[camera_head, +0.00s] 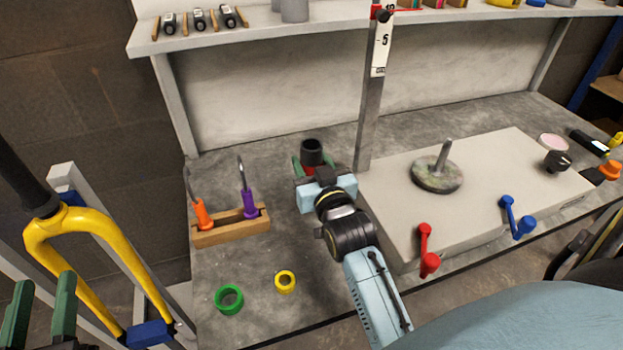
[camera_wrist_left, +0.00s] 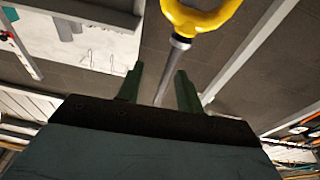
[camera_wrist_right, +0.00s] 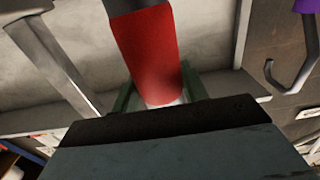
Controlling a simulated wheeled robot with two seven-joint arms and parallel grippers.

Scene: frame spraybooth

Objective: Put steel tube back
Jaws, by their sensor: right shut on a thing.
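A dark, open-topped tube (camera_head: 312,151) with a red lower part stands roughly upright in my right gripper (camera_head: 313,168), above the left part of the grey bench. In the right wrist view its red part (camera_wrist_right: 150,55) lies between the green fingers, and its dark end leaves the top of the picture. Whether its lower end touches the bench is hidden. I cannot tell bare steel on it, apart from a pale lower edge. My left gripper (camera_head: 40,280) is open and empty at the lower left, in front of the yellow fork (camera_head: 85,225).
A wooden holder (camera_head: 232,228) with orange- and purple-handled hooked tools stands left of my right gripper. A green ring (camera_head: 229,298) and a yellow ring (camera_head: 285,281) lie nearer. A post (camera_head: 371,110) and a raised grey plate (camera_head: 480,200) stand to the right. A shelf (camera_head: 340,30) runs behind.

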